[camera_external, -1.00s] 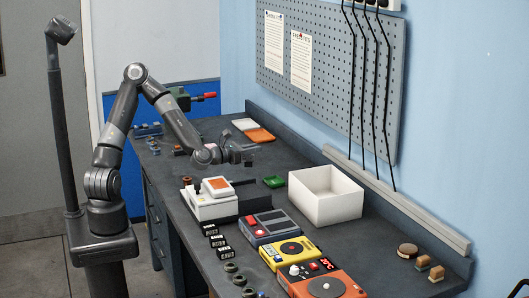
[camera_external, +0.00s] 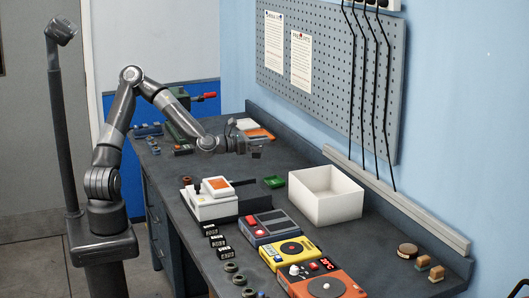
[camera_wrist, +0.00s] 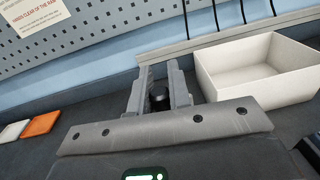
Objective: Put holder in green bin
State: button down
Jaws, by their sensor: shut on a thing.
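My gripper (camera_external: 256,149) is above the far half of the bench, up and left of a small green tray (camera_external: 274,181), the only green container I see. The tray lies on the bench left of a white box. In the wrist view, my gripper (camera_wrist: 160,82) is shut on a small dark round-ended thing (camera_wrist: 158,96), probably the holder. Most of it is hidden between the fingers, so its full shape cannot be told. The green tray does not show in the wrist view.
The open white box (camera_external: 325,208) stands by the wall, empty as far as I see. A white device with an orange top (camera_external: 216,187) stands nearer the front. White and orange pads (camera_external: 259,135) lie behind my gripper. A pegboard (camera_external: 335,80) hangs on the wall.

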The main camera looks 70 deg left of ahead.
jog(key=w+d+m+g+h, duration=0.3)
jog(key=d+m+g+h, duration=0.3)
jog(key=h, duration=0.5)
jog(key=m+g+h, duration=0.3)
jog(key=m+g, duration=0.1)
jog(key=m, duration=0.2)
send_over(274, 181)
jog(key=d, duration=0.3)
notch_tip(274, 181, down, 10)
jog(key=shift+w+a+f, duration=0.1)
jog(key=shift+f, duration=1.85)
jog(key=shift+f, duration=0.15)
